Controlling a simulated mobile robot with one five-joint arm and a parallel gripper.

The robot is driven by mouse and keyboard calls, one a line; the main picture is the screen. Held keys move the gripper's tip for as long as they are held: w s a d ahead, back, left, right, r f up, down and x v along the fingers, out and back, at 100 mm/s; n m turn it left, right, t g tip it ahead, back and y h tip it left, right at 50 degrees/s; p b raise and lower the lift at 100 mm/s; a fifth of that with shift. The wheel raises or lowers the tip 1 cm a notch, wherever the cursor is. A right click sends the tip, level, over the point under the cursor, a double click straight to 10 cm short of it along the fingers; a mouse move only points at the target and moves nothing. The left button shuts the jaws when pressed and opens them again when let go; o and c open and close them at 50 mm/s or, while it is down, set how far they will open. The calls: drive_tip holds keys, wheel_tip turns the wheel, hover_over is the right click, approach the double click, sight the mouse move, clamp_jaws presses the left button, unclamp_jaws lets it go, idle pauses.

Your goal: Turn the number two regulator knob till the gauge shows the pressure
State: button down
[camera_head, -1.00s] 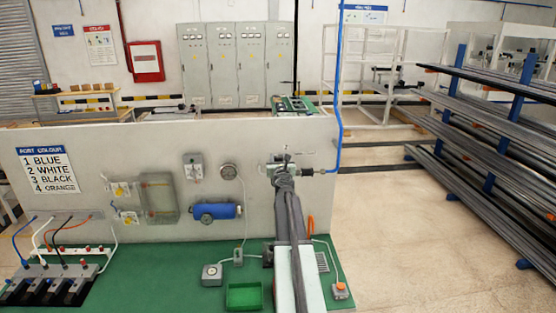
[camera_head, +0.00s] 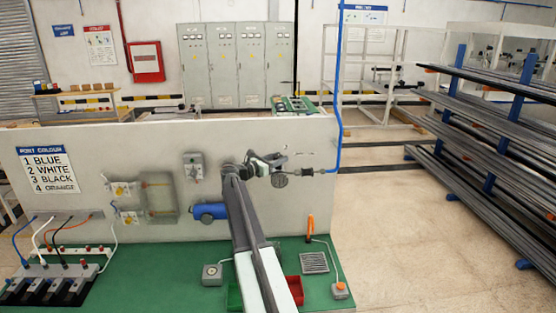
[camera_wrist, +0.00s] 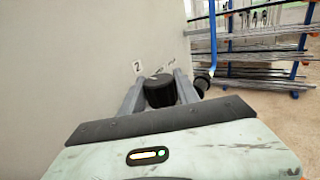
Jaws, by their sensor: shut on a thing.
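The black regulator knob (camera_wrist: 158,92) sits between the two grey fingers of my gripper (camera_wrist: 160,80) in the wrist view, beside a wall label marked 2 (camera_wrist: 138,66). My gripper is shut on it. In the head view my gripper (camera_head: 266,163) reaches the panel from the left, at the end of the blue hose, and hides the knob. A small round grey part (camera_head: 280,181) shows just below it; I cannot tell whether it is a dial. The round wall gauge is covered by my arm. No pressure reading is legible.
A blue cylinder (camera_head: 208,211) and a grey switch box (camera_head: 193,165) are on the panel (camera_head: 110,150), left of my arm. A green tray (camera_head: 235,297) and a red tray (camera_head: 294,288) lie partly behind my arm. The blue hose (camera_head: 338,120) hangs at the right.

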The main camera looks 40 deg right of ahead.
drive_tip(key=shift+w+m+g+y, duration=0.1)
drive_tip(key=shift+m+g+y, duration=0.4)
drive_tip(key=shift+m+g, duration=1.4)
drive_tip(key=shift+g, duration=0.7)
drive_tip(key=c, duration=0.9)
unclamp_jaws()
drive_tip(key=v, duration=0.7)
drive_tip(key=shift+a, duration=0.3)
drive_tip(key=shift+w, duration=0.1)
